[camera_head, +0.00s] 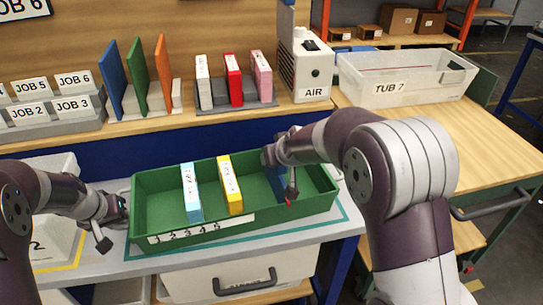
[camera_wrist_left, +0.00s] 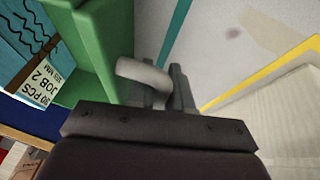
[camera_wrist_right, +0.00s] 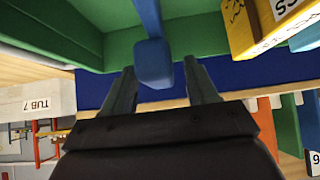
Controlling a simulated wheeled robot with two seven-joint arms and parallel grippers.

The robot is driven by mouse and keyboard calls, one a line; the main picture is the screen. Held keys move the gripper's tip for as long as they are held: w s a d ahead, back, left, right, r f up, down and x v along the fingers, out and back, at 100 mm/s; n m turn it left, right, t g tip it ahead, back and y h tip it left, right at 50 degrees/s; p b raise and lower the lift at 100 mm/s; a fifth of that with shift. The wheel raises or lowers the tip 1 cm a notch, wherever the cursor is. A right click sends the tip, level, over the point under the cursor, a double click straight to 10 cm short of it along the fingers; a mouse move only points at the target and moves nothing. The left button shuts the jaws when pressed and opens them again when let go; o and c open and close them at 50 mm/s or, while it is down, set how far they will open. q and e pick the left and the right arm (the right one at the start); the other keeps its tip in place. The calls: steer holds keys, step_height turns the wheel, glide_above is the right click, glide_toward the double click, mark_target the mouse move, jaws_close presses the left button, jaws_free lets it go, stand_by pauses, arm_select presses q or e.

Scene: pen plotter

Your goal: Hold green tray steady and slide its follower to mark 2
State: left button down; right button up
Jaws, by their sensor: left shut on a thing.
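The green tray (camera_head: 290,214) sits on the bench, with a strip of marks 1 to 5 (camera_head: 185,232) on its front wall. Its blue follower (camera_head: 277,182) stands inside toward the right, past mark 5. A light blue box (camera_head: 191,192) and a yellow box (camera_head: 230,184) stand upright in the tray near the marks. My left gripper (camera_head: 119,212) is shut on a pale grey handle (camera_wrist_left: 143,72) at the tray's left end. My right gripper (camera_wrist_right: 163,88) is open, its fingers on either side of the follower's blue knob (camera_wrist_right: 153,62), with gaps visible.
Behind the tray, a shelf holds colored panels (camera_head: 137,75), smaller upright boxes (camera_head: 234,78) and the AIR unit (camera_head: 305,65). Tub 7 (camera_head: 400,78) stands on the wooden bench at right. A grey drawer (camera_head: 230,275) is below.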

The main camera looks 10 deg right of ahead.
steer(key=shift+s+r, duration=0.1)
steer(key=v, duration=1.1)
steer(key=shift+s+r, duration=0.25)
steer(key=shift+s, duration=0.05)
steer(key=f+t, duration=0.1)
steer(key=s+f+t, duration=0.1)
steer(key=f+t, duration=0.2)
steer(key=f, duration=0.1)
steer(key=shift+s, duration=0.35)
steer(key=x, duration=1.1)
steer(key=shift+w+r, duration=0.15)
steer(key=shift+r, duration=0.15)
